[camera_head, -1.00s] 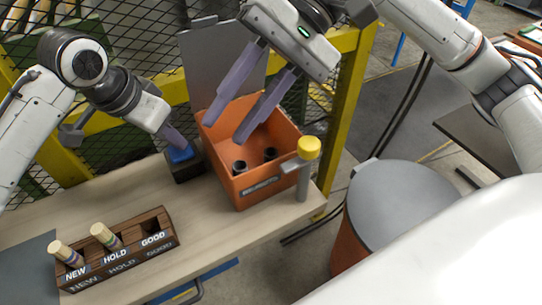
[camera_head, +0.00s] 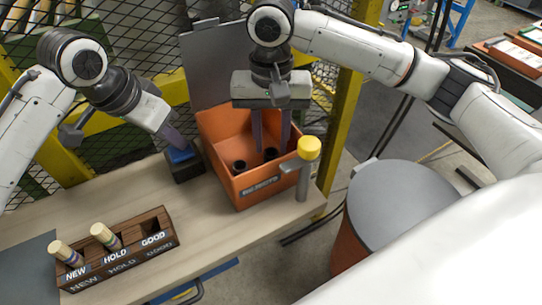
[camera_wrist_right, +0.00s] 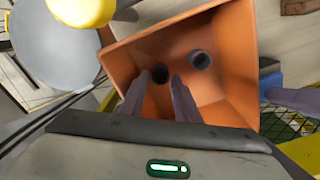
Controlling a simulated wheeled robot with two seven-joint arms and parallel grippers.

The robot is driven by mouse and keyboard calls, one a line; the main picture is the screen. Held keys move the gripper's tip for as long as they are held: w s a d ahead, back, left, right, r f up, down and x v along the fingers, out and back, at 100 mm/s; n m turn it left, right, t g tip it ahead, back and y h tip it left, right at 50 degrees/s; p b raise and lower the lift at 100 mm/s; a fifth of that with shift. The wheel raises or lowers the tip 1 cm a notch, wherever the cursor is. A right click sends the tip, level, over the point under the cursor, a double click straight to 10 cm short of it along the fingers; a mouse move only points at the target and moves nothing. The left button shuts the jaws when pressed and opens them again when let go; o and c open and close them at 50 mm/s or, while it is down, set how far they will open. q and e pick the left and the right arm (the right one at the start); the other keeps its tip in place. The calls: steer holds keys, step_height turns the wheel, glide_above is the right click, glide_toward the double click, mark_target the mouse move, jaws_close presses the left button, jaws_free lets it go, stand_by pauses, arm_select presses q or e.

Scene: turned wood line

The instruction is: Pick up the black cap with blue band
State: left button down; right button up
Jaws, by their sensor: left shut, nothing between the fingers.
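Two dark caps lie on the floor of the orange bin (camera_head: 226,187). One cap (camera_head: 270,153) is at the right and shows between my right fingers in the wrist view (camera_wrist_right: 160,73). The other cap (camera_head: 239,166) is to its left and shows beside the fingers in the wrist view (camera_wrist_right: 199,60). I cannot make out a blue band on either. My right gripper (camera_head: 272,147) is open and points down into the bin, its fingers on either side of the right cap. I cannot tell whether they touch it. My left gripper (camera_head: 184,146) is shut and empty at the blue-topped block (camera_head: 180,155).
A yellow-topped post (camera_head: 308,148) stands at the bin's right front corner. A wooden rack (camera_head: 120,255) marked NEW, HOLD and GOOD stands front left, with pegs in NEW and HOLD. A grey-lidded drum (camera_head: 400,205) is to the right.

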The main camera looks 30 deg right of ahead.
step_height(320, 180, down, 2)
steer(key=shift+f, duration=0.1)
steer(key=c, duration=0.7)
steer(key=shift+o, duration=0.2)
steer(key=shift+r, duration=0.3)
steer(key=s, duration=0.2)
steer(key=s+r, duration=0.1)
steer(key=s, duration=0.1)
steer(key=shift+s, duration=0.1)
step_height(320, 180, up, 14)
steer(key=shift+f, duration=0.25)
